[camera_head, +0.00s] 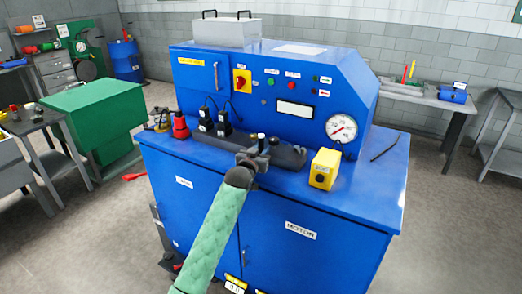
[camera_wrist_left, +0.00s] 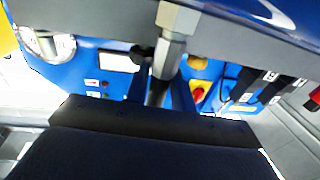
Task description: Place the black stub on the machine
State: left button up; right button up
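The blue machine (camera_head: 285,200) stands in the middle of the head view. My left gripper (camera_head: 256,158), at the end of the green-sleeved arm, is low over the front of its top, at the dark rail (camera_head: 289,156). A small black upright piece (camera_head: 261,139), perhaps the black stub, shows just beyond the gripper. In the left wrist view, which is upside down, a silver hex fitting (camera_wrist_left: 174,32) joins a dark cylinder (camera_wrist_left: 156,90) close to the hand. I cannot tell whether the fingers grip it. My right gripper is out of view.
A yellow button box (camera_head: 324,168) stands right of the gripper, near a pressure gauge (camera_head: 341,128). Two black fittings (camera_head: 215,124) and a red piece (camera_head: 180,126) stand on the left. The machine top's right end is mostly clear, with a thin black rod (camera_head: 385,147).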

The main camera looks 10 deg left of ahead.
pick_arm(q)
jog(key=shift+o, duration=1.3)
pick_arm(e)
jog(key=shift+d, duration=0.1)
pick_arm(q)
jog(key=shift+r, duration=0.2)
jog(key=shift+s+f, duration=0.15)
jog(key=shift+s, duration=0.15)
jog(key=b+v, duration=0.4)
jog(key=v, duration=0.7)
jog(key=shift+s, duration=0.15)
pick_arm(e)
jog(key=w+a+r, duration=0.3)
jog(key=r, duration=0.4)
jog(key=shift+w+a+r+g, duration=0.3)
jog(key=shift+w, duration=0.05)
